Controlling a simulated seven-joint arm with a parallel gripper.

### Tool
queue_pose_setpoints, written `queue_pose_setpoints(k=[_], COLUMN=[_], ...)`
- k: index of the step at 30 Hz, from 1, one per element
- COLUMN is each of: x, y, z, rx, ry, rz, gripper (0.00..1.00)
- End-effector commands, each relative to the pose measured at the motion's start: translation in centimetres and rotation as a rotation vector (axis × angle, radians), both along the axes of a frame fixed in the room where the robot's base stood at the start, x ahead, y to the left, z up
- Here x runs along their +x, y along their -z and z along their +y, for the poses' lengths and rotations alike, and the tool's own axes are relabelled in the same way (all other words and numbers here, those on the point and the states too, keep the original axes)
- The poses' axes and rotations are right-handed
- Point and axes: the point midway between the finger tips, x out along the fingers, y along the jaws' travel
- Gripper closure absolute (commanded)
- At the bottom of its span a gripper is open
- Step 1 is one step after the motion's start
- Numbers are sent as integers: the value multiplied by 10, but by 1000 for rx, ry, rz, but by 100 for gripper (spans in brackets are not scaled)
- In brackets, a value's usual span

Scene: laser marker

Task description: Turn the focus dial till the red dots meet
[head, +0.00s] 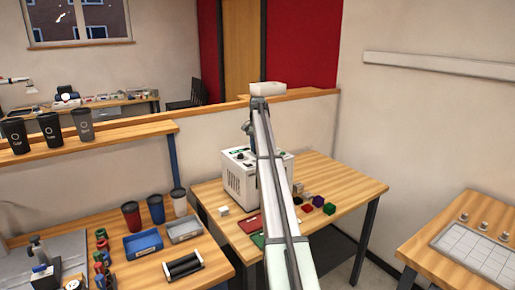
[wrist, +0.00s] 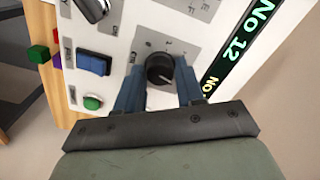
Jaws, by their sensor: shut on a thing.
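The focus dial (wrist: 160,70) is a round black knob on the white panel of the laser marker. In the wrist view my gripper (wrist: 159,82) has its two blue fingers on either side of the dial, shut on it. The laser marker is the white box (head: 240,172) on the middle table in the head view, where my arm covers much of it. My gripper and the dial are hidden in the head view. No red dots show in either view.
The panel also carries a blue rocker switch (wrist: 94,63), a green button (wrist: 92,102) and another knob (wrist: 92,8). Small coloured blocks, among them a green one (head: 329,208), lie on the wooden table (head: 345,187) right of my arm.

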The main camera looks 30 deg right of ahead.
Motion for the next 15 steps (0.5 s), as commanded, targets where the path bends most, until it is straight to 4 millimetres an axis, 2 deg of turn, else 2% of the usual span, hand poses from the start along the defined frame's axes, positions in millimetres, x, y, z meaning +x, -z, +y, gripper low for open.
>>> queue_pose_setpoints(k=[6,15], x=[0,0], y=[0,0], z=[0,0], rx=[0,0], ry=[-143,-252], rz=[0,0], gripper=[93,93])
